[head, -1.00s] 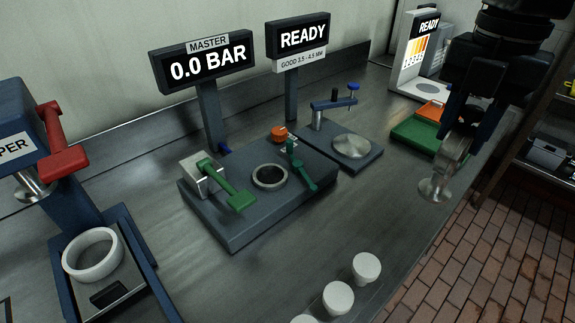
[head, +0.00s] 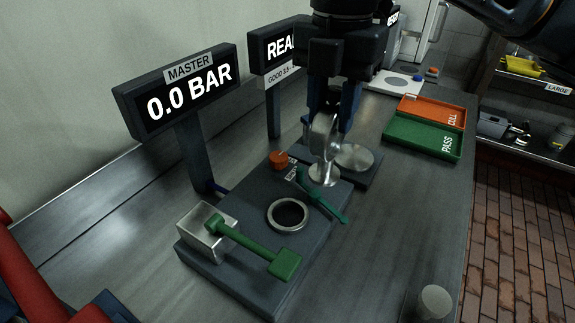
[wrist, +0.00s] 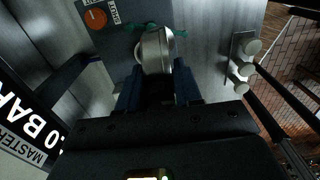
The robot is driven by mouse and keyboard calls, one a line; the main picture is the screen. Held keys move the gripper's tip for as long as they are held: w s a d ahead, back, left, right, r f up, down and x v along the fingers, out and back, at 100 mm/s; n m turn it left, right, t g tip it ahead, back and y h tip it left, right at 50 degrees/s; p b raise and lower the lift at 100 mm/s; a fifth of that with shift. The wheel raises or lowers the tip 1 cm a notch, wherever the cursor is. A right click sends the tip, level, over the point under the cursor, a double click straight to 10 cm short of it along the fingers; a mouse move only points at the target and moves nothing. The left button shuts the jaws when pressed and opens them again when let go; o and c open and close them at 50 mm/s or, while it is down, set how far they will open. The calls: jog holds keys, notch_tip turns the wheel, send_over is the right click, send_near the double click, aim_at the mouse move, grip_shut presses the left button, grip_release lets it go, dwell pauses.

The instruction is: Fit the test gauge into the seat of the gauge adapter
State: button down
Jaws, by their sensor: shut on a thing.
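The test gauge (head: 324,138) is a round metal body with a flared round foot, in the head view. My gripper (head: 336,118) is shut on it and holds it upright, foot down. The gauge adapter (head: 243,250) is a dark block on the bench with a ringed round seat (head: 288,214), which looks empty. The gauge appears above and behind the seat, near the teal lever (head: 322,195); its exact height is unclear. In the wrist view the gauge (wrist: 155,52) sits between my blue fingers (wrist: 157,88) and hides what lies behind it; the seat is not visible there.
A green-handled lever (head: 255,247) and an orange knob (head: 278,159) flank the seat. The MASTER display (head: 180,90) reads 0.0 BAR. Green (head: 425,136) and orange (head: 432,111) trays stand at the right.

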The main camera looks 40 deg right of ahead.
jog(key=w+a+f+p, duration=0.1)
jog(key=a+f, duration=0.5)
jog(key=f, duration=0.1)
jog(key=shift+w+f, duration=0.25)
jog(key=shift+f, duration=0.1)
jog(key=shift+f, duration=0.15)
jog(key=c, duration=0.8)
grip_release()
jog(key=shift+o, duration=0.2)
notch_tip(320, 180, up, 12)
jog(key=shift+r+b, duration=0.2)
jog(key=shift+b, duration=0.1)
jog(key=shift+s+f, duration=0.1)
jog(key=shift+s, duration=0.05)
